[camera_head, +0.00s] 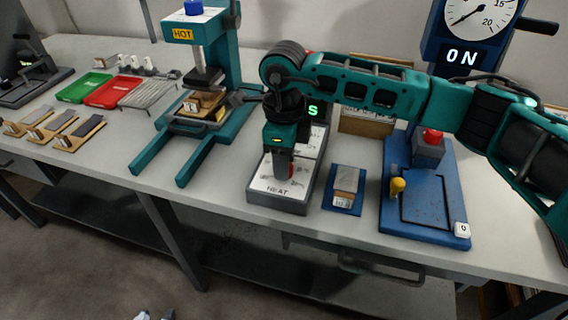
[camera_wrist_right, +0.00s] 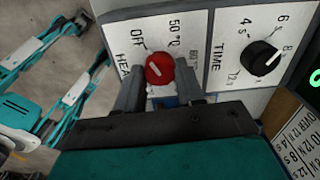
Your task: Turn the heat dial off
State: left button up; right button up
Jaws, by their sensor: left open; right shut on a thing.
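The red heat dial (camera_wrist_right: 160,68) sits on the white HEAT panel, with OFF and 50°C printed above it in the right wrist view. Its white mark slants toward the upper left, roughly toward OFF; the exact setting is hard to tell. My right gripper (camera_wrist_right: 159,85) is shut on the dial, a finger on each side. In the head view my right gripper (camera_head: 284,168) points down at the HEAT end of the grey control box (camera_head: 277,204) and mostly hides the dial. My left gripper (camera_head: 155,315) shows only its open tips at the bottom edge, away from the bench.
A black TIME dial (camera_wrist_right: 260,57) is beside the heat dial. A teal press (camera_head: 225,110) with a HOT sign stands left of the box. A blue pad (camera_head: 343,203) and a blue station (camera_head: 425,228) are to its right, under my right arm.

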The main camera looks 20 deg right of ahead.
jog(key=shift+n, duration=0.5)
jog(key=o, duration=1)
jog(key=shift+o, duration=0.2)
jog(key=shift+r, duration=0.1)
notch_tip(320, 180, up, 13)
